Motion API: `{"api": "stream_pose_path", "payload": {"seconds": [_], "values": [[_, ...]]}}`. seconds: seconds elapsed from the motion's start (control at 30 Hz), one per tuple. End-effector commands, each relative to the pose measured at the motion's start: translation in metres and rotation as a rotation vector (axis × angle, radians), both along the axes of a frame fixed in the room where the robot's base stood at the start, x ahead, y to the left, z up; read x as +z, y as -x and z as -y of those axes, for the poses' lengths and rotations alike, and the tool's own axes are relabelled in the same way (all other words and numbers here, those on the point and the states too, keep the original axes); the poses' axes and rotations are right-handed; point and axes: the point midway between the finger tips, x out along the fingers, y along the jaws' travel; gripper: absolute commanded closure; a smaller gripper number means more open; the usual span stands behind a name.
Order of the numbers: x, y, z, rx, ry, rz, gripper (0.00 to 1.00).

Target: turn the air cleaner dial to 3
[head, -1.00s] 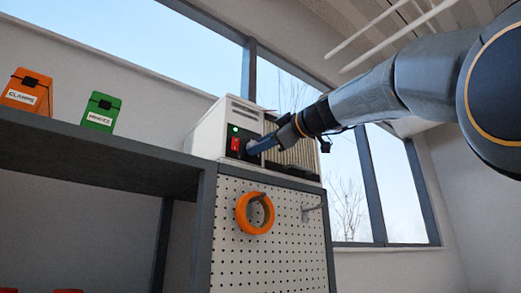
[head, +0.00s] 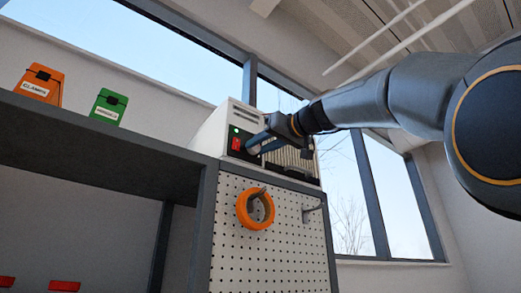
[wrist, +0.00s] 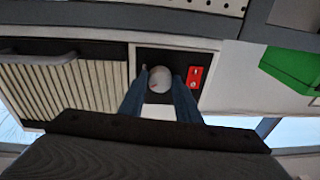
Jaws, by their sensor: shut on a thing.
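The air cleaner (head: 212,131) is a white box with a dark control panel, a red switch (head: 236,144) and a lit green lamp (head: 236,130). In the wrist view, which is upside down, the pale round dial (wrist: 160,79) sits on the dark panel beside the red switch (wrist: 194,77). My gripper (head: 253,146) reaches the panel from the right in the head view. In the wrist view, its two blue fingers (wrist: 164,88) stand on either side of the dial, shut on it. The dial's numbers and setting are too small to read.
The cleaner stands on a high cabinet with a pegboard side (head: 285,235) holding an orange ring (head: 242,214). An orange box (head: 42,86) and a green box (head: 108,107) stand on the shelf at left. Windows are behind.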

Motion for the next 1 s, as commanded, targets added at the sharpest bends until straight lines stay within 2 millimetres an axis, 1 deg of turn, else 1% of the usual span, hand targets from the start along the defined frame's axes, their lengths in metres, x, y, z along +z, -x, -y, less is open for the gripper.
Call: {"api": "stream_pose_path", "payload": {"seconds": [0.7,1.0], "values": [[0.0008,0.0021,-0.0028,0.000,-0.560,-0.380,0.92],[0.0014,0.0029,-0.0041,0.000,-0.752,-0.510,0.92]]}}
